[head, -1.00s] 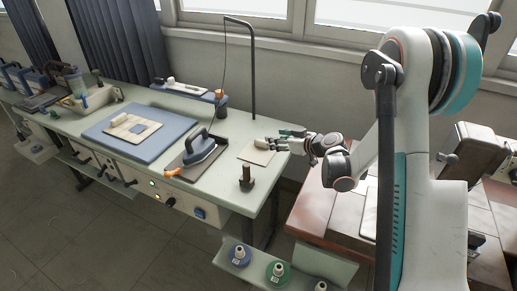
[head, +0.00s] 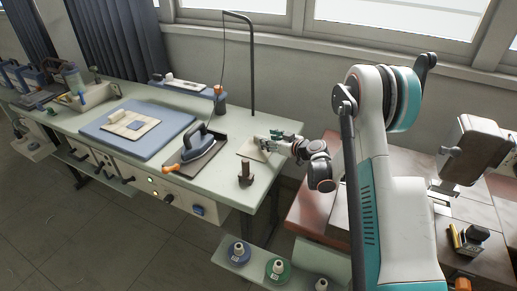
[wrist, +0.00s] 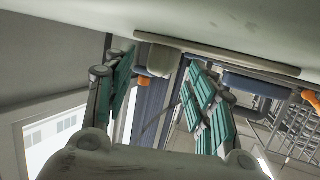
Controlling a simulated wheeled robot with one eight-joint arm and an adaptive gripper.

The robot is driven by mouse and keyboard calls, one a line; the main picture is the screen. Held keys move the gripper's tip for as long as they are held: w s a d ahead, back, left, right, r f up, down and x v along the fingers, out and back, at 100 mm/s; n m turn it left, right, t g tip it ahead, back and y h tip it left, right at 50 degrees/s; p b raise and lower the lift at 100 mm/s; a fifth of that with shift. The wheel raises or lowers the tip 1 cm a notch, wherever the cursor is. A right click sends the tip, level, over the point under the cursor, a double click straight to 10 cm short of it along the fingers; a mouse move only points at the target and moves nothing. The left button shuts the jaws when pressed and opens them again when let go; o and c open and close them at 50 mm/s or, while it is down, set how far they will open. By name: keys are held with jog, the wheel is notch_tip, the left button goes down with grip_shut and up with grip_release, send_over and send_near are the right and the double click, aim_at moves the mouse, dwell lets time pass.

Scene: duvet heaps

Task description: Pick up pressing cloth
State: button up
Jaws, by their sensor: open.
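A flat cream cloth (head: 250,150), which looks like the pressing cloth, lies near the right end of the pale green table.
A blue iron (head: 203,143) on a dark tray stands left of the cloth. A dark post (head: 246,174) stands in front of it. A blue pressing board (head: 100,128) with a beige piece on it lies farther left. A thin black pole (head: 253,70) rises behind the cloth.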

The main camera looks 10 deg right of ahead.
jog(key=shift+w+a+f, duration=0.15)
jog(key=shift+w+a, duration=0.05)
jog(key=shift+w, duration=0.15)
grip_shut()
